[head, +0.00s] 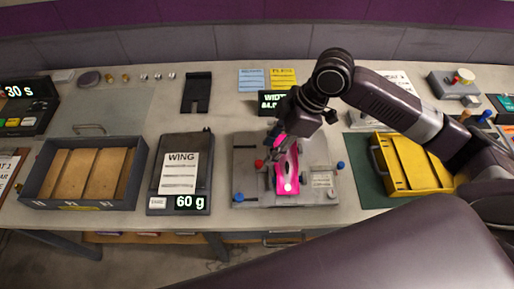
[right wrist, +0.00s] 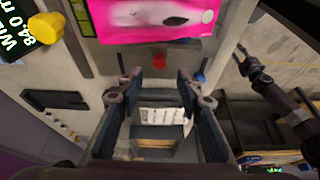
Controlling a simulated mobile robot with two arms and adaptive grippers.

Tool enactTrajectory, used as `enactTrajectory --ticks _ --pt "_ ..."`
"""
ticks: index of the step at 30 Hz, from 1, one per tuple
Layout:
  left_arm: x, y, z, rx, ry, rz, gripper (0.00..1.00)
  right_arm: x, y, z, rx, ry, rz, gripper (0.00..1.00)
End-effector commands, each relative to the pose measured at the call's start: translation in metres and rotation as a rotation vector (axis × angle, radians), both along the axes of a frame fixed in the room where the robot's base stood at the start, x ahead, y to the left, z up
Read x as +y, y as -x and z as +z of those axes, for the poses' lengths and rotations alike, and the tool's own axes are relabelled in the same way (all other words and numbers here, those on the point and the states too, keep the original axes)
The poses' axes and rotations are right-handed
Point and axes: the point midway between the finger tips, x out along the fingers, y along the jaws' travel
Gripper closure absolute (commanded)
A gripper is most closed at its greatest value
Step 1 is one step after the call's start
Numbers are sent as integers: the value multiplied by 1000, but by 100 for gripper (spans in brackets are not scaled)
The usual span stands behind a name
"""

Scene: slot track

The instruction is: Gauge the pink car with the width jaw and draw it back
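The pink car (head: 289,182) lies on the grey gauge fixture (head: 244,180), partly hidden by my right arm; it also shows at the top of the right wrist view (right wrist: 150,22). A red knob (head: 259,163) stands left of the car and shows ahead of my fingers in the wrist view (right wrist: 158,62). The width display (head: 270,102) behind the fixture starts with 84.0. My right gripper (right wrist: 159,90) is open and empty, over the fixture's rear left part. A dark gripper (right wrist: 255,72), apparently my left, shows in the right wrist view; its opening is unclear.
A black scale (head: 157,202) labelled WING reads 60 g, left of the fixture. A grey tray (head: 37,181) stands further left, a yellow tray (head: 385,160) to the right. Blue knobs (head: 340,165) sit at the fixture's sides. The table behind the scale is mostly clear.

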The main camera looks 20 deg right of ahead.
Motion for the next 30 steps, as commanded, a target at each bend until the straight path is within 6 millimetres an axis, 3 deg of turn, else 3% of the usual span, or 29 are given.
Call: enactTrajectory --ticks 5,12,19,30 --pt "-2 4 1 6 3 1 60 -3 -2 0 9 0 6 66" --pt "-2 20 8 27 1 1 60 12 -5 -33 10 -2 7 66" --pt "-2 18 13 25 1 2 60 21 -9 -60 7 0 5 66" --pt "-2 8 14 11 2 2 60 24 -10 -67 4 1 6 67"
